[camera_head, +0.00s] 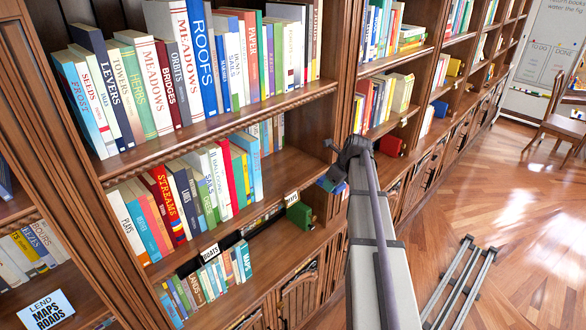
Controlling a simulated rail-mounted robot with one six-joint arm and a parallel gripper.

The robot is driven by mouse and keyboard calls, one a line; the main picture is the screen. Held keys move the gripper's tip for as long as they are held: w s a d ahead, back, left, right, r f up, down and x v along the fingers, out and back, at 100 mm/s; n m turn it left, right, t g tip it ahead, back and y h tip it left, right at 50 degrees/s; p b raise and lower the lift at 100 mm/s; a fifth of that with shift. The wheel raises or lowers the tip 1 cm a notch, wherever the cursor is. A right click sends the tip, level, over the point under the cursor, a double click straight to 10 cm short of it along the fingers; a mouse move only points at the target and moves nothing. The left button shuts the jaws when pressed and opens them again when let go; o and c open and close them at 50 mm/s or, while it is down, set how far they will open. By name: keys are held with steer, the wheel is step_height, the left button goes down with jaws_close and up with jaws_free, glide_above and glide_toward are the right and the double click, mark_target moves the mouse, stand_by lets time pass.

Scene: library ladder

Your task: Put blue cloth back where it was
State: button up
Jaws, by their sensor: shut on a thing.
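My gripper (340,172) is at the end of my arm in the middle of the head view, in front of the bookcase's upright post. It is shut on a small blue thing (329,185), which looks like the blue cloth, just below the jaws. The blue thing is small and partly hidden by the gripper, so its full shape does not show. It is in front of the shelf edge, and I cannot tell whether it touches the shelf.
Bookshelves (225,105) full of upright books fill the left. A green block (299,213) sits on a lower shelf beside bare board. A red block (391,146) is on the shelf to the right. Grey rails (462,280) lie on the floor. A wooden chair (560,128) stands far right.

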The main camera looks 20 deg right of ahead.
glide_toward(293, 172)
step_height(293, 172, down, 3)
steer(key=shift+s+r, duration=0.1)
steer(key=shift+r, duration=0.05)
steer(key=w, duration=0.1)
steer(key=w+a, duration=0.1)
steer(key=shift+w, duration=0.35)
step_height(293, 172, down, 4)
steer(key=b, duration=0.3)
steer(key=shift+s+r+b, duration=0.15)
steer(key=shift+b, duration=0.15)
steer(key=o, duration=0.9)
steer(key=shift+r, duration=0.1)
steer(key=p+v, duration=0.5)
steer(key=shift+d+r, duration=0.1)
steer(key=shift+r, duration=0.05)
steer(key=shift+f, duration=0.25)
